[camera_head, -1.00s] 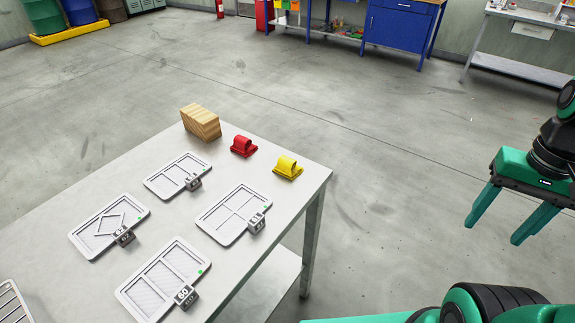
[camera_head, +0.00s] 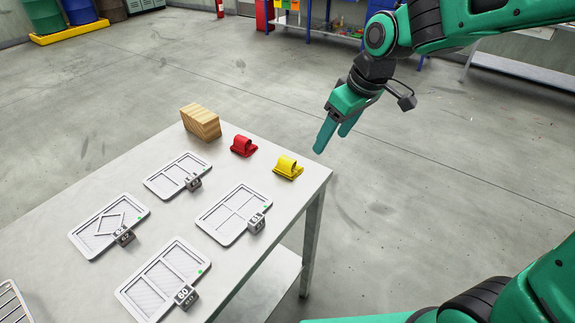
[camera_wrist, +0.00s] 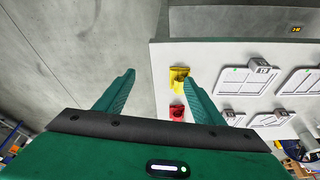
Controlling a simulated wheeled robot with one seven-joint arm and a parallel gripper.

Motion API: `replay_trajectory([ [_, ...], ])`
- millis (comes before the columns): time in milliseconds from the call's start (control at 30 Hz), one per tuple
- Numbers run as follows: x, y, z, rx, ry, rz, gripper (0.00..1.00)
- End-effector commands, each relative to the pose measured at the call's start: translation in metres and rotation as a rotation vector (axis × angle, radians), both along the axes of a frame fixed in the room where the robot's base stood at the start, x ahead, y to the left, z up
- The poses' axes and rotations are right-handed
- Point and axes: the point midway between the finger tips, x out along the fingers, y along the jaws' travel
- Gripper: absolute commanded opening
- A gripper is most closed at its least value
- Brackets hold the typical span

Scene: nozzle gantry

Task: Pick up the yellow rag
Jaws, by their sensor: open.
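The yellow rag (camera_head: 288,168) lies folded near the right corner of the table (camera_head: 302,187). A red rag (camera_head: 243,146) of similar shape lies to its left. My gripper (camera_head: 331,134) is open and empty, above and to the right of the yellow rag in the head view, apart from it. In the wrist view the yellow rag (camera_wrist: 178,77) shows between my open fingers (camera_wrist: 158,92), close to the right finger. The red rag (camera_wrist: 177,112) shows just below it there.
A wooden block (camera_head: 201,122) stands at the table's far corner. Several grey trays with numbered tags, such as this one (camera_head: 233,213), cover the middle and front of the table. Open floor (camera_head: 420,200) lies right of the table.

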Motion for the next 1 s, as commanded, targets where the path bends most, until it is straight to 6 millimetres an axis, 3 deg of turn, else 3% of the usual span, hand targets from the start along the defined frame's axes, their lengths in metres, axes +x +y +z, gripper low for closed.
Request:
replay_trajectory([
  [33, 0.004, 0.026, -0.001, 0.010, -0.012, 0.068, 0.62],
  [100, 0.007, 0.051, -0.002, 0.025, -0.029, 0.137, 0.62],
  [200, 0.010, 0.071, -0.002, 0.038, -0.043, 0.187, 0.62],
  [533, 0.019, 0.087, -0.042, 0.039, -0.042, 0.197, 0.62],
  [833, 0.023, 0.093, -0.062, 0.039, -0.044, 0.194, 0.62],
  [1000, 0.027, 0.102, -0.085, 0.038, -0.042, 0.194, 0.62],
])
